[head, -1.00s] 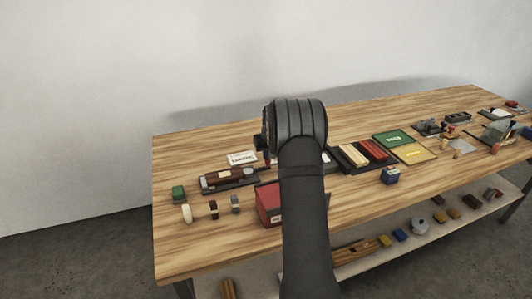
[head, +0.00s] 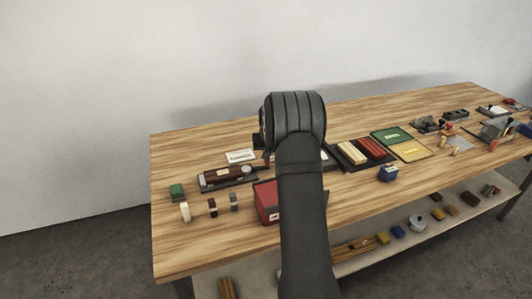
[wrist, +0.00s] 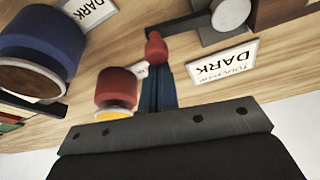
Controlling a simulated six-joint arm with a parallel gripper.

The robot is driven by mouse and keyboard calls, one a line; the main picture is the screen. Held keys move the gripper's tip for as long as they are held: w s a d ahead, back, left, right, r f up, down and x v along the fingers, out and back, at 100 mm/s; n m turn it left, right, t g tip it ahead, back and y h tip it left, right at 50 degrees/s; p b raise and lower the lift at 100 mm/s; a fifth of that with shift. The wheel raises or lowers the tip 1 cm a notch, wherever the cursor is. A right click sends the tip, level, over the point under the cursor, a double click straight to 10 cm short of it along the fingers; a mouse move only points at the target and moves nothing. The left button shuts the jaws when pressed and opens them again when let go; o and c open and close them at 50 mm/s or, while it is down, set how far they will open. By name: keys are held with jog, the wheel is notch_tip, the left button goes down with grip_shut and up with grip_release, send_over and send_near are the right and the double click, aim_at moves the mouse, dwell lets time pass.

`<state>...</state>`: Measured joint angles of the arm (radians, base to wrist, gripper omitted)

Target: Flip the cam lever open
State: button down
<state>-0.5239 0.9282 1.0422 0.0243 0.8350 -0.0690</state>
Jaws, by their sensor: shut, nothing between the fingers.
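The clamp fixture (head: 222,176) lies on the table's left half, with a brown bar and a pale round disc on a dark base. In the wrist view the grey disc (wrist: 230,14) is at the top, with a dark lever-like bar (wrist: 180,33) running left from it. A red knob (wrist: 155,48) shows beside the bar's end. My gripper (wrist: 153,70) has narrow blue fingers, shut and empty, with tips at the knob in the picture; I cannot tell whether they touch. In the head view my arm largely hides the gripper.
A red and yellow cylinder (wrist: 117,88) appears close left of the fingers, and a large blue cylinder (wrist: 42,45) farther left. A "DARK" label (wrist: 222,62) lies right. A red box (head: 266,203) is near my arm.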

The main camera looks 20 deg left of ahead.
jog(key=s+d+m, duration=0.1)
jog(key=m, duration=0.1)
jog(key=s+m+h, duration=0.1)
jog(key=m, duration=0.1)
jog(key=shift+s+d+t, duration=0.3)
jog(key=shift+d, duration=0.1)
jog(key=s+m, duration=0.1)
jog(key=m+h, duration=0.1)
jog(key=m, duration=0.1)
jog(key=shift+s+d, duration=0.25)
jog(key=shift+s, duration=0.15)
jog(key=s+m+h, duration=0.1)
jog(key=s+m, duration=0.1)
jog(key=shift+d+m, duration=0.1)
jog(key=shift+m, duration=0.3)
jog(key=s+m+h, duration=0.1)
jog(key=m, duration=0.1)
jog(key=shift+s+m, duration=0.35)
jog(key=shift+m, duration=0.05)
jog(key=shift+s+a, duration=0.35)
jog(key=shift+s, duration=0.2)
jog(key=w+d, duration=0.1)
jog(key=w, duration=0.1)
jog(key=w+d, duration=0.1)
jog(key=w, duration=0.1)
jog(key=shift+d, duration=0.35)
jog(key=v, duration=1)
jog(key=shift+a, duration=0.25)
